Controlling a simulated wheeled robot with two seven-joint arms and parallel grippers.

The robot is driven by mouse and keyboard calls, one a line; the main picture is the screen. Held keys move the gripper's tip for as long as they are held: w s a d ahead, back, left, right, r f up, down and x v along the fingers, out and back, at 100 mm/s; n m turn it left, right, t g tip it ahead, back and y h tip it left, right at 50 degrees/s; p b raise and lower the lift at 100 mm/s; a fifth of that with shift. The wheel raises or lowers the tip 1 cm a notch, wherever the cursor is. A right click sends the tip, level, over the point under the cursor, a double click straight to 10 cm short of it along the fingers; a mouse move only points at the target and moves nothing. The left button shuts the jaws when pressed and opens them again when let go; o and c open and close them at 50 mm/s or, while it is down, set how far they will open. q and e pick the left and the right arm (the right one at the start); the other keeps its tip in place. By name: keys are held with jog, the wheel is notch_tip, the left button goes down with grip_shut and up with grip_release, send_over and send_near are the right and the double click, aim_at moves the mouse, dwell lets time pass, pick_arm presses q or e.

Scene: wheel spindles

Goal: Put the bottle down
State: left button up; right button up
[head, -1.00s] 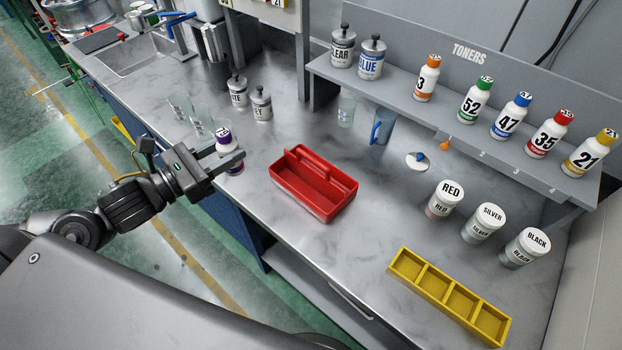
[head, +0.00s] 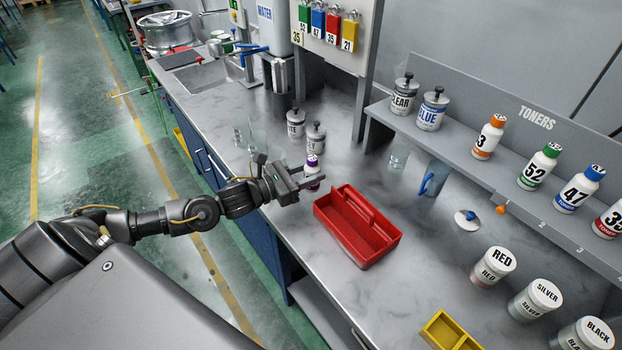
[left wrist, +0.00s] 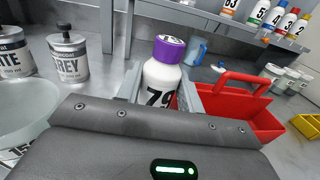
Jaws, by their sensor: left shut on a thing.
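The bottle is white with a purple cap and a dark number. In the left wrist view the bottle (left wrist: 162,75) stands upright between the fingers of my left gripper (left wrist: 163,88). In the head view the bottle (head: 313,167) shows at the tip of my left gripper (head: 308,182), over the bench just left of the red tray. The gripper is shut on it. The bottle's lower part is hidden, so I cannot tell whether its base touches the bench. My right gripper is in no view.
The red tray (head: 331,222) sits close right of the bottle. Grey-labelled cans (head: 316,138) and clear cups stand behind and left. The toner shelf (head: 476,150), paint jars (head: 493,265) and yellow tray (head: 447,332) are farther right. The bench's front edge runs under my left arm.

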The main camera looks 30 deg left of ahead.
pick_arm(q)
jog(key=shift+w+f+p, duration=0.15)
jog(key=shift+f+p, duration=0.25)
jog(key=shift+f, duration=0.45)
jog(key=shift+w+f+p, duration=0.15)
jog(key=shift+f+p, duration=0.25)
jog(key=shift+f, duration=0.6)
jog(key=shift+f, duration=0.1)
jog(key=o, duration=1)
jog(key=shift+o, duration=0.2)
jog(key=shift+s, duration=0.1)
